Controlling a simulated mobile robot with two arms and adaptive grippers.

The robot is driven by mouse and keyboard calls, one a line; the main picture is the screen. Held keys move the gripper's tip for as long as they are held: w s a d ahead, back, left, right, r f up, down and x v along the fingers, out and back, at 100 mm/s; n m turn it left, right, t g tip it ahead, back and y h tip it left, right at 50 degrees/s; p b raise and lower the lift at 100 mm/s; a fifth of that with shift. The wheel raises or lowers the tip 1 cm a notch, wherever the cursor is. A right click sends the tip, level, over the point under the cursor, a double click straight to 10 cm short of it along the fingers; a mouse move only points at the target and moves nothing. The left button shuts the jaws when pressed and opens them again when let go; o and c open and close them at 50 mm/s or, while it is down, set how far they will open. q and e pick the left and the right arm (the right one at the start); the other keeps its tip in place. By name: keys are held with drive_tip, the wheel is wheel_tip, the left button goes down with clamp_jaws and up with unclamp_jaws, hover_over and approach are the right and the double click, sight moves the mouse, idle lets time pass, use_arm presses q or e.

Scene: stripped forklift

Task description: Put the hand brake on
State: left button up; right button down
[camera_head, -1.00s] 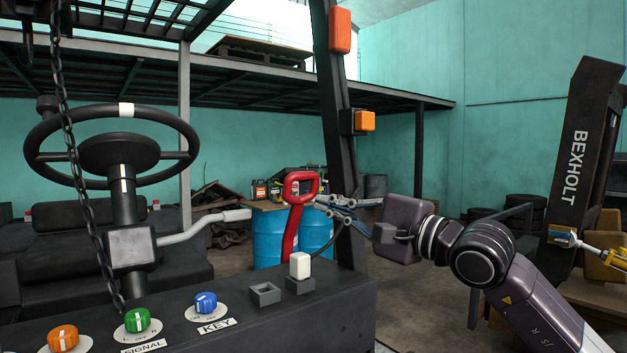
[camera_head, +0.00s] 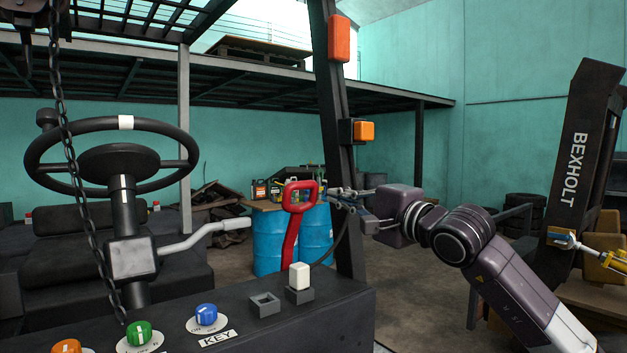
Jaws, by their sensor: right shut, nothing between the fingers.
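The hand brake is a red lever (camera_head: 290,240) with a looped red handle at its top, standing up behind the dark console (camera_head: 330,308). It leans slightly, with the loop to the right of its foot. My right gripper (camera_head: 334,195) comes in from the right, its grey fingers pointing left. It is shut and empty, with its tips close to the right side of the loop. I cannot tell whether they touch it. My left gripper is not in view.
The steering wheel (camera_head: 112,124) and a hanging chain (camera_head: 75,170) are at left. A dark post (camera_head: 340,130) rises behind my right gripper.

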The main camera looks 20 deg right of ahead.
sight(305, 186)
drive_tip(key=p+x, duration=0.4)
drive_tip(key=x, duration=0.3)
drive_tip(key=shift+w+a+r, duration=0.1)
drive_tip(key=shift+w+r, duration=0.1)
drive_tip(key=shift+w, duration=0.05)
drive_tip(key=shift+w+a+f+p, duration=0.15)
drive_tip(key=shift+w+a+p, duration=0.05)
drive_tip(key=shift+w+p, duration=0.25)
drive_tip(key=shift+w, duration=0.1)
